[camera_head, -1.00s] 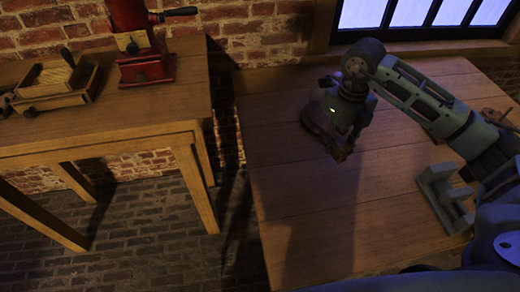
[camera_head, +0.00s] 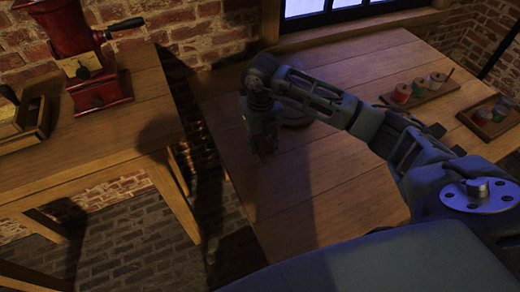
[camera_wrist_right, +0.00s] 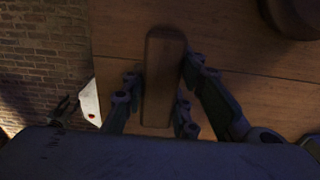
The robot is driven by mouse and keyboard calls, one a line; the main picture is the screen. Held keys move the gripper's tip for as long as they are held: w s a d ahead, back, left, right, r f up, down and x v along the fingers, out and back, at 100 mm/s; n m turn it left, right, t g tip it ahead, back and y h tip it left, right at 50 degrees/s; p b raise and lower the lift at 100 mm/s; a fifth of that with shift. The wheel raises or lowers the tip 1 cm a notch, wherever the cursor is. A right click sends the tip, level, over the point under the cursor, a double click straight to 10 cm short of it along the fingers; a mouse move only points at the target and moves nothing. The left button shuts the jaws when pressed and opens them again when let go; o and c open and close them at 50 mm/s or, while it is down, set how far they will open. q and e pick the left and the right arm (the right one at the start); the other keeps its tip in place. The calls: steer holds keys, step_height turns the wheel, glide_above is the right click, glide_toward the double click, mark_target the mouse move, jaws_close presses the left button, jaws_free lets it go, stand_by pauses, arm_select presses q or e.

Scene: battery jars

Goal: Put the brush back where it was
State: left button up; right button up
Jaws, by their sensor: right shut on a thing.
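My right gripper (camera_head: 264,148) reaches over the left part of the wooden table in the head view, pointing down. In the right wrist view its fingers (camera_wrist_right: 152,112) are shut on a long brown wooden piece, which I take to be the brush (camera_wrist_right: 160,75). Its bristles cannot be made out. In the head view the held piece is dark and hard to tell from the fingers.
A dark round object (camera_head: 297,112) stands behind my right arm. Trays with small jars (camera_head: 402,93) (camera_head: 482,116) are on the right. A side table (camera_head: 100,135) holds a red grinder (camera_head: 90,75) and a wooden box (camera_head: 35,130). A gap separates the tables.

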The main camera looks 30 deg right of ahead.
mark_target(260, 140)
steer(key=shift+f+p, duration=0.3)
steer(key=shift+f, duration=1.75)
steer(key=shift+f, duration=0.1)
steer(key=o, duration=1.1)
step_height(260, 140, up, 12)
steer(key=shift+r+b, duration=0.1)
steer(key=shift+b, duration=0.35)
steer(key=shift+a, duration=0.1)
